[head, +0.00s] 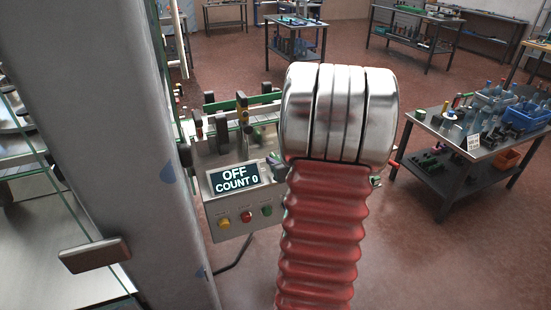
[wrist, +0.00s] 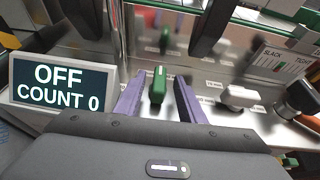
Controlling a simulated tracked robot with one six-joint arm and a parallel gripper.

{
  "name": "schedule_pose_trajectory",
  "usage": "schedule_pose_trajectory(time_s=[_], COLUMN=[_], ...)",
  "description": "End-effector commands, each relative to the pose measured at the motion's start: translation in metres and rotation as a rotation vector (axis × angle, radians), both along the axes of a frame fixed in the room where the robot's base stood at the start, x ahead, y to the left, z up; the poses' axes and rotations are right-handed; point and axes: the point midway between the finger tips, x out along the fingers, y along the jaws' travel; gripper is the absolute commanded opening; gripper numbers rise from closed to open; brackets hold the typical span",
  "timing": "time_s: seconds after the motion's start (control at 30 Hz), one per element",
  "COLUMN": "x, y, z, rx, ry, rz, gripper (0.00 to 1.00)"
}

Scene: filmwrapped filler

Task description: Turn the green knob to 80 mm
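The green knob (wrist: 158,85) stands on a metal panel in the middle of the wrist view, its long handle pointing roughly up the picture. A small printed label sits beside it, too small to read surely. My gripper (wrist: 160,82) is open, with one purple finger to the left of the knob and one to the right. Gaps show between the fingers and the knob, and I cannot tell how deep the tips reach. In the head view my own arm hides the gripper and the green knob.
A display (head: 234,178) reads OFF, COUNT 0, above yellow, red and green buttons. Dark upright parts of the machine stand close above the gripper. Workbenches stand farther off.

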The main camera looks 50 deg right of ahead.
Motion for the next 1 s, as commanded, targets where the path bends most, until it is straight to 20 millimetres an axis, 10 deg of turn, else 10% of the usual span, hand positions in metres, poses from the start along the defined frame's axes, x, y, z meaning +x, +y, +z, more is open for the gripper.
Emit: schedule_pose_trajectory(time_s=[0.63, 1.0], x=[0.026, 0.026], y=[-0.013, -0.012], z=[-0.012, -0.012], rx=[0.001, 0.001], ry=[0.001, 0.0], rz=[0.001, 0.002], gripper=[0.36, 0.1])
